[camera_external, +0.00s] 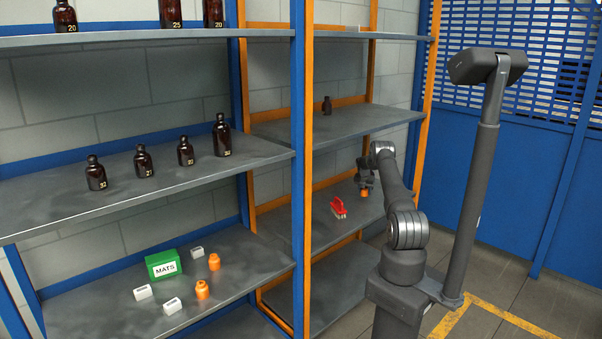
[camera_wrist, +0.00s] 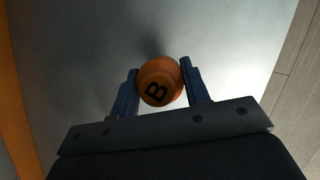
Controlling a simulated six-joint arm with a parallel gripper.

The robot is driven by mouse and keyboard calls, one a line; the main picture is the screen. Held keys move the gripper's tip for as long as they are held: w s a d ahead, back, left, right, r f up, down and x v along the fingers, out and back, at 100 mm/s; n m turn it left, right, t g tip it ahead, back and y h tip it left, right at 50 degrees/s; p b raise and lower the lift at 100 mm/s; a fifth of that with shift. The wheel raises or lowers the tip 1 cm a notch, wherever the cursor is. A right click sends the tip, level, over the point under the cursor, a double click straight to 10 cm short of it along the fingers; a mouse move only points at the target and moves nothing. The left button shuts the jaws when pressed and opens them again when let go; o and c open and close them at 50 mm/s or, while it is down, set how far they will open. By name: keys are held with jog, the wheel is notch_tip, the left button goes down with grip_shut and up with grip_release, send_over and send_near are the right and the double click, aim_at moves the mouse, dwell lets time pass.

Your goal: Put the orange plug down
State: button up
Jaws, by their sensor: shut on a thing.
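The orange plug (camera_wrist: 160,82), marked with a black B, sits between the two blue fingers of my gripper (camera_wrist: 162,88) in the wrist view. My gripper is shut on it. In the external view my gripper (camera_external: 365,183) is over the middle shelf of the right-hand rack, with the orange plug (camera_external: 364,192) under it. I cannot tell whether the plug touches the shelf (camera_external: 290,218). Two other orange plugs stand on the lower left shelf, one at the back (camera_external: 214,262) and one nearer the front (camera_external: 202,290).
A red brush (camera_external: 339,208) lies on the same shelf, left of my gripper. An orange post (camera_external: 421,120) rises at the right. A green MATS box (camera_external: 163,264) and several white blocks occupy the lower left shelf.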

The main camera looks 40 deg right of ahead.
aim_at(364, 195)
jog(key=shift+f, duration=1.55)
jog(key=o, duration=1.1)
jog(key=shift+f, duration=0.15)
jog(key=v, duration=1.2)
jog(key=shift+a, duration=0.1)
jog(key=x, duration=1.2)
jog(key=shift+f, duration=0.15)
notch_tip(364, 195, up, 3)
jog(key=shift+f, duration=0.1)
jog(key=shift+r, duration=0.45)
